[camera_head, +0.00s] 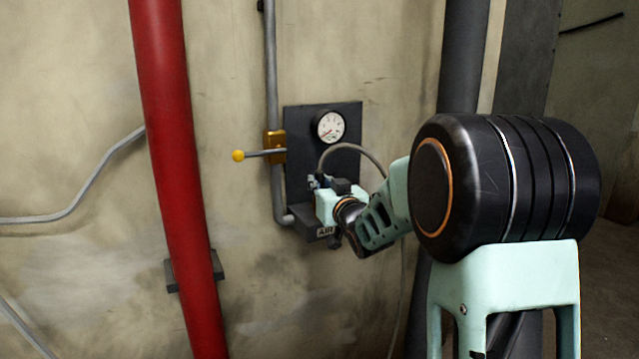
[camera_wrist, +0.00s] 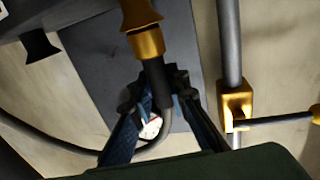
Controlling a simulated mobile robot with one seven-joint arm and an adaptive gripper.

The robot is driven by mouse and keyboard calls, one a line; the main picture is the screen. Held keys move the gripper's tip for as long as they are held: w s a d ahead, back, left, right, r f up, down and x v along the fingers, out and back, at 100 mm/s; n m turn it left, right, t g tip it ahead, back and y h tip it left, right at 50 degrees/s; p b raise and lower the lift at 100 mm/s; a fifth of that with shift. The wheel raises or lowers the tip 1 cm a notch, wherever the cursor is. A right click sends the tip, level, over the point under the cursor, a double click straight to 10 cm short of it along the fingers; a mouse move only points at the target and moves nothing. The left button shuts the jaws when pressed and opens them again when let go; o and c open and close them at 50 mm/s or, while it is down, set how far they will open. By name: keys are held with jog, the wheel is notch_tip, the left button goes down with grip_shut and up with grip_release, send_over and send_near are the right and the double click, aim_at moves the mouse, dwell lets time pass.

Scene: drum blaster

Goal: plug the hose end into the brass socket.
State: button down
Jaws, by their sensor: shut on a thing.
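My gripper (camera_wrist: 157,88) is shut on the hose end (camera_wrist: 158,78), a dark grey tube with a brass collar (camera_wrist: 147,43). The brass socket (camera_wrist: 139,13), a flared dull-brass cone, is at the top of the wrist view. The collar is at or very close to the socket's wide mouth and roughly in line with it; I cannot tell whether it touches or has entered. In the head view my gripper (camera_head: 319,182) is in front of the dark wall panel. The grey hose (camera_head: 353,147) arches up from it to the right. The socket is hidden there.
A black flared fitting (camera_wrist: 38,46) sits left of the brass socket. The panel (camera_head: 294,132) carries a round gauge (camera_head: 329,127) and a ledge marked AIR (camera_head: 325,231). A brass valve (camera_head: 274,146) with a yellow-knobbed lever (camera_head: 239,156) and a thick red pipe (camera_head: 172,150) stand left.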

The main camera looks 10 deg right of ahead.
jog(key=shift+f, duration=0.15)
jog(key=c, duration=2.2)
grip_release()
jog(key=shift+o, duration=0.2)
jog(key=shift+s, duration=0.1)
jog(key=s+d+b, duration=0.1)
jog(key=s+b, duration=0.1)
jog(key=s, duration=0.8)
jog(key=shift+s+d, duration=0.35)
jog(key=shift+s, duration=0.05)
jog(key=shift+w+d, duration=0.1)
